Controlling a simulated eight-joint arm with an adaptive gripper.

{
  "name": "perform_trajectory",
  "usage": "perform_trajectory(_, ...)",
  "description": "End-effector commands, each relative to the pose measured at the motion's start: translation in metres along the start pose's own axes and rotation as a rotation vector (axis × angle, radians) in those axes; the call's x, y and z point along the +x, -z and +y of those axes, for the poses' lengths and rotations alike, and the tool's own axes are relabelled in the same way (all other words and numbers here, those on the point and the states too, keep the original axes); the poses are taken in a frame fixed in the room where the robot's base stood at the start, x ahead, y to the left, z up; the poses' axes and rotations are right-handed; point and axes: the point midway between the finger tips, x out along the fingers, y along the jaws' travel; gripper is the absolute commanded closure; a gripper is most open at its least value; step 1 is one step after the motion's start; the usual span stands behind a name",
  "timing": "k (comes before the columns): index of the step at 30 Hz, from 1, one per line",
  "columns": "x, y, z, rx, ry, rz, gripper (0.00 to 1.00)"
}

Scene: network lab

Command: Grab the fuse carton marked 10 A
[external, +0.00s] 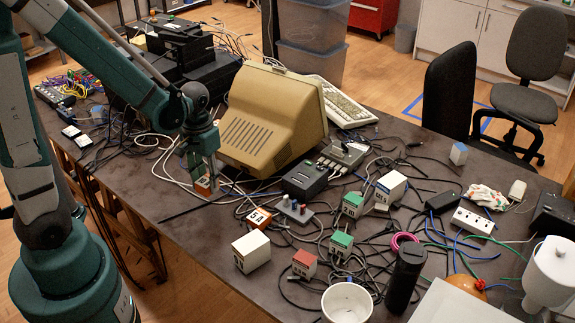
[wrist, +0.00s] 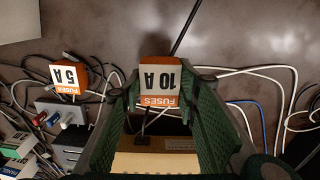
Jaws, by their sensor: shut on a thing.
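The fuse carton marked 10 A (wrist: 160,85) is a small orange and white box between my fingertips in the wrist view. In the external view its orange part (external: 204,187) shows below my gripper (external: 203,172), in front of the beige monitor. My gripper is shut on it, one green finger on each side. I cannot tell whether the carton touches the table. A similar carton marked 5 A (external: 258,217) stands apart on the table; it also shows at the left in the wrist view (wrist: 69,77).
The beige monitor (external: 262,120) stands close behind my gripper. Cables, a small board with knobs (external: 294,210) and a black box (external: 304,180) lie to the right. A white box (external: 251,251) stands nearer the front edge. The table's front left is mostly bare.

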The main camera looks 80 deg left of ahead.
Motion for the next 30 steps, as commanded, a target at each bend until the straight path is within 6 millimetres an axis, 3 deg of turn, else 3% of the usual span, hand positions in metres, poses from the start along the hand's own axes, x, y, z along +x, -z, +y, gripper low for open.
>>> perform_trajectory(9, -0.026, 0.0, 0.0, 0.0, 0.0, 0.0, 0.82)
perform_trajectory(30, -0.028, 0.0, 0.0, 0.0, 0.0, 0.0, 0.82)
